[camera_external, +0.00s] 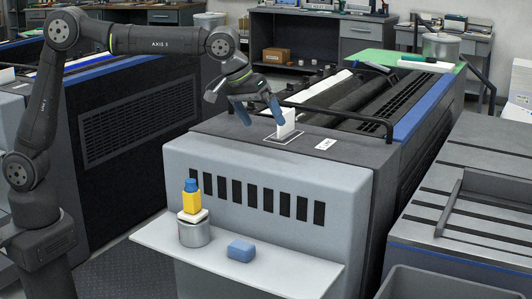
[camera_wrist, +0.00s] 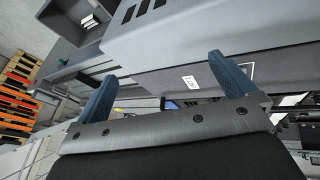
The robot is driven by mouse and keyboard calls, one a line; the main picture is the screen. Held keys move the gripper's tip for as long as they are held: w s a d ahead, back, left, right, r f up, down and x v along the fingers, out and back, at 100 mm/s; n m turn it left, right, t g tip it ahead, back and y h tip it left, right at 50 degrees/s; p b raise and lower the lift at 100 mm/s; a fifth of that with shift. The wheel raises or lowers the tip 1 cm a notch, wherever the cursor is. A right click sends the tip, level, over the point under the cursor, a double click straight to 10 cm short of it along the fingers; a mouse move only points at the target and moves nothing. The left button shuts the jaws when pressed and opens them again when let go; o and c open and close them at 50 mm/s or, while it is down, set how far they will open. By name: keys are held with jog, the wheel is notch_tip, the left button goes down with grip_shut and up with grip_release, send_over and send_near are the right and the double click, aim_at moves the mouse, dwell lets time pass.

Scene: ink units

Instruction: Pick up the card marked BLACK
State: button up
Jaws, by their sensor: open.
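A white card (camera_external: 286,123) stands upright on the dark top of the grey machine, within a thin outlined rectangle. No marking on it can be read. My gripper (camera_external: 264,121) is open just left of the card, its two blue fingers apart and the nearer-to-card finger overlapping the card's left edge in the outside view. I cannot tell whether they touch. In the wrist view the open fingers (camera_wrist: 160,70) frame the machine with nothing clearly held between them; I cannot pick out the upright card there.
A small white label (camera_external: 325,143) lies flat right of the card; it also shows in the wrist view (camera_wrist: 190,82). A black rail (camera_external: 345,113) runs behind the card. The front shelf (camera_external: 275,270) holds a yellow bottle (camera_external: 190,203) on a tin (camera_external: 194,234) and a blue block (camera_external: 241,250).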

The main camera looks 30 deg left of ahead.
jog(key=w+a+r+n+g, duration=0.1)
jog(key=w+a+n, duration=0.1)
jog(key=w+n, duration=0.4)
jog(key=w+a+r+n+g, duration=0.15)
jog(key=w+n, duration=0.25)
jog(key=w, duration=0.4)
jog(key=n, duration=1)
send_near(284, 132)
jog(key=shift+n+g+h, duration=0.3)
jog(key=shift+g, duration=0.15)
jog(key=w+f, duration=0.2)
jog(key=f, duration=0.1)
jog(key=shift+w+d+f, duration=0.15)
jog(key=shift+w+d, duration=0.05)
jog(key=shift+w, duration=0.1)
jog(key=shift+x, duration=2.65)
jog(key=shift+w+d, duration=0.1)
jog(key=c, duration=0.7)
